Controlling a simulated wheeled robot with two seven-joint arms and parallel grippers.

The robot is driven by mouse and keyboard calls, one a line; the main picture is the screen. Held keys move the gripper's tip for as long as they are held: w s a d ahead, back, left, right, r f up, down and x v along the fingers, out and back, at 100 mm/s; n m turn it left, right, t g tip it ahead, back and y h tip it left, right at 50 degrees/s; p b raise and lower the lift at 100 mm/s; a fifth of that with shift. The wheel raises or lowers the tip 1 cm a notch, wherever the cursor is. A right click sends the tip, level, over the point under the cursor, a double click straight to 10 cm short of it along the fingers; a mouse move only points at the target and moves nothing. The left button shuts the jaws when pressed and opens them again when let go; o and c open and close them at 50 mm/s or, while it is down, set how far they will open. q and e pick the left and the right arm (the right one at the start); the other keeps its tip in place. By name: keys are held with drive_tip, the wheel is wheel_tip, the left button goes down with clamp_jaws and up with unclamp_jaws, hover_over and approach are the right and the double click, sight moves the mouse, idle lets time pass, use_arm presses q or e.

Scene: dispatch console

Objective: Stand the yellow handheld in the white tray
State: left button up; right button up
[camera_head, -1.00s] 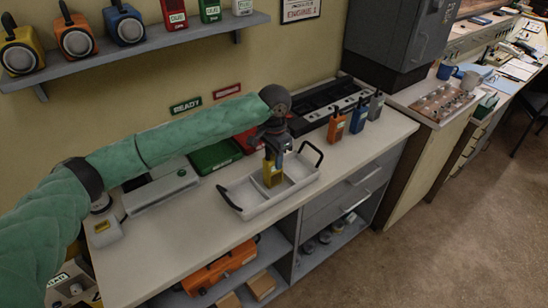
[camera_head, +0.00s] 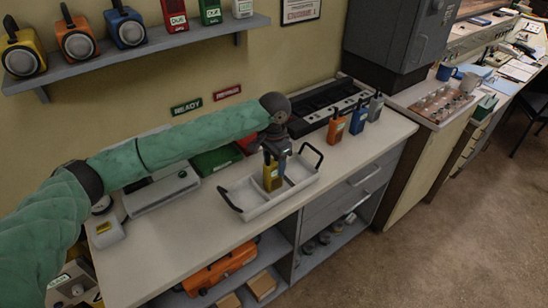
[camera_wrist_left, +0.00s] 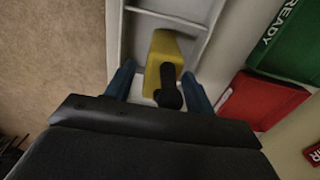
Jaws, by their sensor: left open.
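The yellow handheld (camera_head: 270,177) stands upright in the white tray (camera_head: 256,209), in one of its compartments. It also shows in the left wrist view (camera_wrist_left: 163,62), with its black antenna toward the camera. My left gripper (camera_head: 276,156) is just above and around the top of the handheld. In the left wrist view its blue fingers (camera_wrist_left: 160,92) are spread apart, one on each side of the handheld, with a gap. My right gripper is not in view.
An orange handheld (camera_head: 336,128), a blue handheld (camera_head: 358,117) and a grey handheld (camera_head: 376,106) stand on the counter to the right. A green mat (camera_head: 214,159) and a red mat (camera_wrist_left: 262,98) lie behind the tray. The counter's front edge is close to the tray.

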sight(274, 162)
use_arm(q)
drive_tip(key=shift+r, duration=0.2)
wheel_tip(274, 162, up, 10)
drive_tip(key=b, duration=0.4)
drive_tip(key=shift+r, duration=0.9)
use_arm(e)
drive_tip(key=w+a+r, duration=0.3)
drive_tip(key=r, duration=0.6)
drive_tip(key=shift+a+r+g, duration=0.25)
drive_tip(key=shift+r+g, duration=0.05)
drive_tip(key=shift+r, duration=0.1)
